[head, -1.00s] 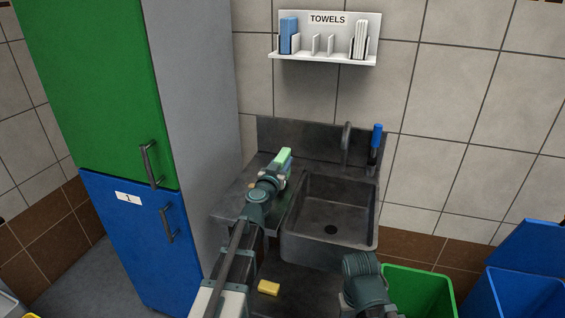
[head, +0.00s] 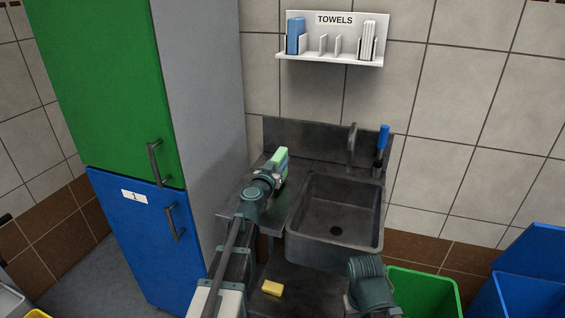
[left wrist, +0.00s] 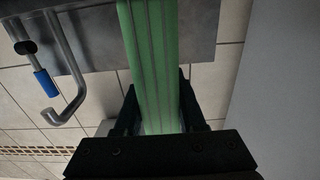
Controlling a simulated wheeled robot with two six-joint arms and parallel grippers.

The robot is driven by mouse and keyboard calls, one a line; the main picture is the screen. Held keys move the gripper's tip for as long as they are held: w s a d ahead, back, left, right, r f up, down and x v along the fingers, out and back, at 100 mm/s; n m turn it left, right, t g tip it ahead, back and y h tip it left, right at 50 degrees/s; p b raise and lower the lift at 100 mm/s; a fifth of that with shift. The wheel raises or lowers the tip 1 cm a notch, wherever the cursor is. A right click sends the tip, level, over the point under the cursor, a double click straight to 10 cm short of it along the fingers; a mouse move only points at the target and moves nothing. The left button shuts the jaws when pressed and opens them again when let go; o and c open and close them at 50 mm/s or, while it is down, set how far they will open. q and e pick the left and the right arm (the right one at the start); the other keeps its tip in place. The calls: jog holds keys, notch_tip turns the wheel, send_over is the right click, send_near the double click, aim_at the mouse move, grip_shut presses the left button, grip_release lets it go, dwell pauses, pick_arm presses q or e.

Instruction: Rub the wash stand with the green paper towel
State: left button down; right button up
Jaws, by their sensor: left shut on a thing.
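The green paper towel (head: 281,154) is a folded light-green stack in my left gripper (head: 278,168). The left wrist view shows the towel (left wrist: 150,65) between the two dark fingers of the left gripper (left wrist: 158,105), which is shut on it. The wash stand (head: 255,194) is dark grey metal with a flat drainboard at left, a sink basin at right and a backsplash. The gripper and towel are over the drainboard, near the backsplash. I cannot tell whether the towel touches the surface. A part of my right arm shows at the bottom right; its fingers are not in view.
A faucet (head: 352,142) and a blue-handled tool (head: 383,138) stand at the back of the sink. A towel rack (head: 330,58) hangs above. A tall green and blue cabinet (head: 115,110) borders the left. A yellow block (head: 272,288) lies below; a green bin (head: 425,288) and blue bins stand at right.

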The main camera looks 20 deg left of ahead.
pick_arm(q)
jog(key=shift+a, duration=0.1)
jog(key=shift+a+f, duration=0.1)
jog(key=shift+a, duration=1.35)
jog(key=shift+a, duration=0.1)
jog(key=shift+w+a, duration=0.1)
jog(key=shift+a, duration=1.45)
jog(key=shift+a, duration=1.55)
